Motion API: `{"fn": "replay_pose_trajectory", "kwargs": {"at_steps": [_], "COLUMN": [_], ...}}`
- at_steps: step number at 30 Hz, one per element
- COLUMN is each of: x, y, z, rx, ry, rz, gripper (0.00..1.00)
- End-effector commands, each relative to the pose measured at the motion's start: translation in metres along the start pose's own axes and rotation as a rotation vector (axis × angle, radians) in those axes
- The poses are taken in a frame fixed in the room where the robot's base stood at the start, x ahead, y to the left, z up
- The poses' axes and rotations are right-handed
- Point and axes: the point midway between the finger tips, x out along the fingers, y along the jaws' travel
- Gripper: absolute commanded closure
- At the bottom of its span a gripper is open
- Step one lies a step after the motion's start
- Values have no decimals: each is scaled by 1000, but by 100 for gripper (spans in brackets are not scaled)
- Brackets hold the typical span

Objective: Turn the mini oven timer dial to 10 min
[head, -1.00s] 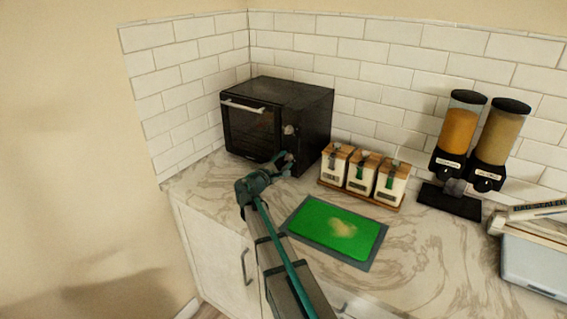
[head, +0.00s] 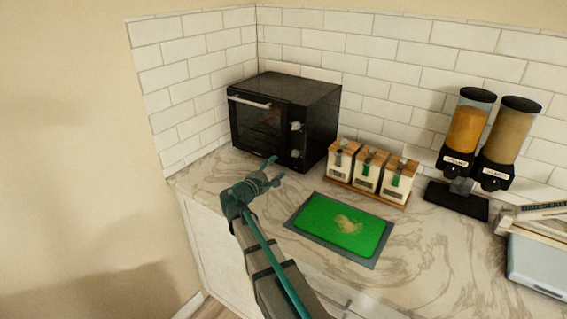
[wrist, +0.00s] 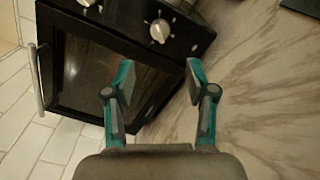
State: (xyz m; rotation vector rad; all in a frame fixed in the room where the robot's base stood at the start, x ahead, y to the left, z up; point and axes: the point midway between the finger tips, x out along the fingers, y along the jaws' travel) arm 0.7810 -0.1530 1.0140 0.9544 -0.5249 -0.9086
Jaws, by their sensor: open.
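The black mini oven (head: 285,115) stands in the corner on the counter, its door closed with a light handle (head: 249,100). Two silver dials sit on its right front panel: an upper dial (head: 296,126) and a lower dial (head: 295,153). In the wrist view one dial (wrist: 160,31) shows whole, with its pointer and marks around it too small to read; another dial (wrist: 88,2) is cut by the top edge. My teal gripper (head: 274,170) is open and empty, in front of and below the oven's panel, apart from both dials. It also shows in the wrist view (wrist: 158,80).
Three white canisters with wooden lids (head: 368,170) stand right of the oven. A green board (head: 342,224) lies on the counter in front of them. Two dispensers (head: 480,140) stand further right. The marble counter (head: 212,172) is clear before the oven.

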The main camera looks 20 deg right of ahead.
Motion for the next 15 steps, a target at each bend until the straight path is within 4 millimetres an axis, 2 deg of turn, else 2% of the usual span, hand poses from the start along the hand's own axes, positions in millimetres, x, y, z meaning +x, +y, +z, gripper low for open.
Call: {"fn": "replay_pose_trajectory", "kwargs": {"at_steps": [1,6,15], "x": [-9,-25,-29], "y": [-1,0,0], "z": [1,0,0], "rx": [0,0,0], "ry": [2,1,-1], "rz": [1,0,-1], "gripper": [44,44,44]}}
